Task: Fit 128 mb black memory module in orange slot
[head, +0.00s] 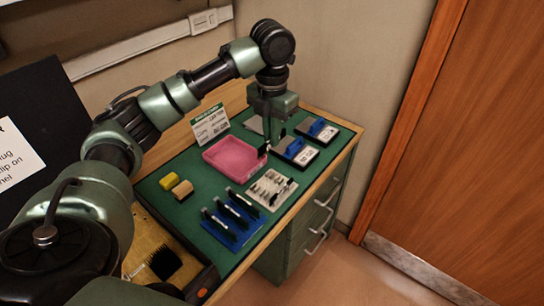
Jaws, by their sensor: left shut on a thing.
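My left gripper (270,142) reaches down over the back of the green mat, beside the pink tray (235,157). It is shut on a small dark piece (262,150), likely the black memory module, held at the tray's right edge. Its label is too small to read. A blue base (233,219) at the front of the mat carries several upright black strips. I cannot make out an orange slot in this view. My right gripper is not in view.
A pale tray (270,190) of small parts lies in the middle. A yellow block (168,181) and a tan block (183,190) sit at left. A sign (210,125) stands behind. The mat's back-left area is clear.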

